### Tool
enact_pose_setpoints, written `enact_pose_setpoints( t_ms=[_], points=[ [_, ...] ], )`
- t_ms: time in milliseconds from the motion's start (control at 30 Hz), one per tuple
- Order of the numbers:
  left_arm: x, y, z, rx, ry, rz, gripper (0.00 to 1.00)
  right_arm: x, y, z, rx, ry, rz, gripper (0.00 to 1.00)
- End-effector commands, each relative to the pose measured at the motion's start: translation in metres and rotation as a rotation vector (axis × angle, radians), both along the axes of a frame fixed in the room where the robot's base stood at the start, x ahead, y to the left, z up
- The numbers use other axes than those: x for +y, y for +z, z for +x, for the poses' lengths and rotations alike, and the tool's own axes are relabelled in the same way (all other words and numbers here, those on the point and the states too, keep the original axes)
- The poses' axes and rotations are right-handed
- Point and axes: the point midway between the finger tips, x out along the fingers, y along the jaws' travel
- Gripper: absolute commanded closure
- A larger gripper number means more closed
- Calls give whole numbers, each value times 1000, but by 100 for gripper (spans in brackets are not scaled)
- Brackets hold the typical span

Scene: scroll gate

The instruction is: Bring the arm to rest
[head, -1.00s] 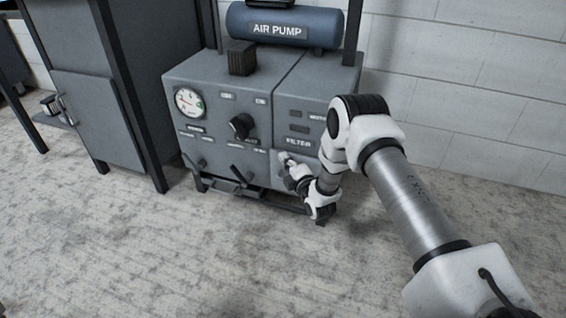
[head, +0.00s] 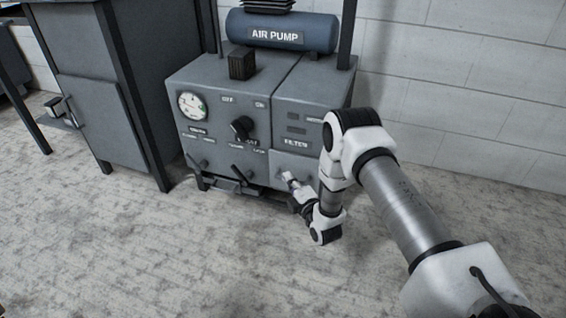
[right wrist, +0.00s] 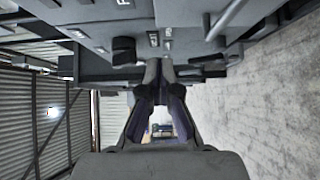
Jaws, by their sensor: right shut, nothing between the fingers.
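My right arm reaches in from the lower right of the head view. Its gripper (head: 287,177) is in front of the lower right part of the grey air pump cabinet (head: 222,108), below the FILTER label. The fingers are shut and empty; their tips meet near the middle of the right wrist view (right wrist: 158,68). I cannot tell whether the tips touch the cabinet front. My left gripper is not in view.
The blue AIR PUMP tank (head: 281,32) lies on top of the cabinet. A round gauge (head: 192,105) and a black knob (head: 242,127) are on its front. A dark grey cupboard (head: 105,120) stands to the left. The floor (head: 190,255) in front is clear.

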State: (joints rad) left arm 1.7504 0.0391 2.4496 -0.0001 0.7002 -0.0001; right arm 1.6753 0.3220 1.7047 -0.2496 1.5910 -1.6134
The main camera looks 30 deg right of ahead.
Motion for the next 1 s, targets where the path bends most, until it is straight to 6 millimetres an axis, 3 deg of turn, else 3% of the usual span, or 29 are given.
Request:
enact_pose_setpoints(
  t_ms=[33,200,467,533,600,667,767,800,900,1000],
  points=[
    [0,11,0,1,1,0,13,1,6,-11,3,1,1,100],
    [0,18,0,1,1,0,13,3,2,-33,1,1,1,100],
    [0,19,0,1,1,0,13,5,5,-34,-7,4,1,100],
    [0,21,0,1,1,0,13,18,15,-28,-18,29,0,100],
    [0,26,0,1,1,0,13,51,20,-35,29,75,14,100],
    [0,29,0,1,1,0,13,79,3,-59,182,99,80,100],
    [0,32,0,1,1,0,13,113,-39,-123,520,48,342,100],
    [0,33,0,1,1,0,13,121,-52,-153,649,-11,453,100],
    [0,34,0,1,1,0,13,129,-75,-225,904,-216,692,100],
    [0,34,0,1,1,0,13,130,-85,-288,1073,-464,874,100]
  ],
)
